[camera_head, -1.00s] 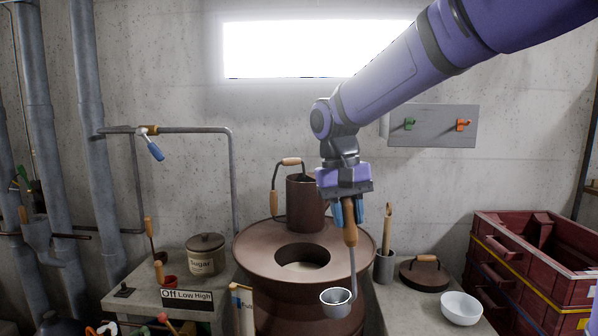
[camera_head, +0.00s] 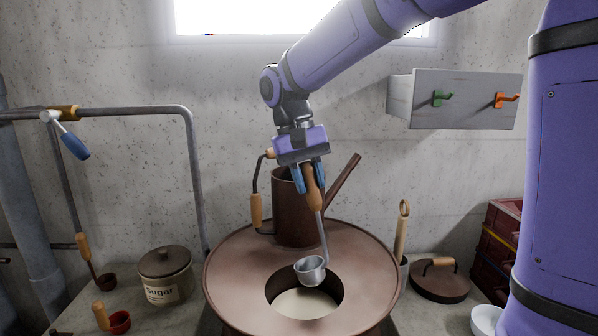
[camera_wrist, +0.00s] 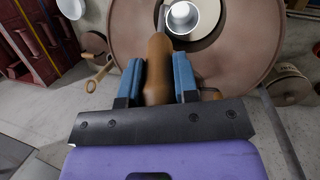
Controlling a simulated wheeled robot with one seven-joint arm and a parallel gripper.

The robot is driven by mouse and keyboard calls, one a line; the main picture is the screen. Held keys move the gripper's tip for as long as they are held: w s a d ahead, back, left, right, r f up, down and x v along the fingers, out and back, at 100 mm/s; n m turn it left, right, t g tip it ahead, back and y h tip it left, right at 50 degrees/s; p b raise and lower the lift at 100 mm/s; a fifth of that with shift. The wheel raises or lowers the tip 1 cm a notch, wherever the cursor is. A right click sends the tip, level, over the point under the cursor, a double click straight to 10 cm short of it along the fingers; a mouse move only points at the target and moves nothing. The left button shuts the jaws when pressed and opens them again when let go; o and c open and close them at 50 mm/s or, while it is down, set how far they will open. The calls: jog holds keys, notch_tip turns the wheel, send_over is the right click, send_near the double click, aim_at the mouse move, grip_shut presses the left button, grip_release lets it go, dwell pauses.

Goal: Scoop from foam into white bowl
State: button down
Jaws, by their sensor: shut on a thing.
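My gripper (camera_head: 308,183) is shut on the wooden handle of a metal ladle (camera_head: 311,270). The ladle hangs down with its cup over the round opening of a brown vat, and it also shows in the wrist view (camera_wrist: 183,18). Pale foam (camera_head: 302,303) lies inside the opening, partly hidden by the cup; the cup looks empty in the wrist view. The white bowl (camera_head: 487,319) is at the lower right, partly hidden by my arm, and also at the top left of the wrist view (camera_wrist: 70,8).
A brown watering can (camera_head: 292,211) stands on the back of the vat rim (camera_head: 236,273). A lid (camera_head: 440,281) and a holder with a wooden-handled tool lie right of the vat. A sugar pot (camera_head: 165,274) and a red cup stand left. Red crates (camera_head: 503,225) are far right.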

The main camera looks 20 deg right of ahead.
jog(key=shift+f, duration=6.45)
jog(key=shift+r, duration=0.1)
jog(key=shift+r+t+y, duration=0.35)
jog(key=shift+r+t, duration=0.1)
jog(key=shift+r, duration=1.7)
jog(key=shift+r+t+y, duration=0.3)
jog(key=shift+r+t, duration=0.2)
jog(key=shift+r, duration=1.6)
jog(key=shift+r+t+y, duration=0.35)
jog(key=shift+r+t, duration=0.1)
jog(key=shift+r, duration=1.7)
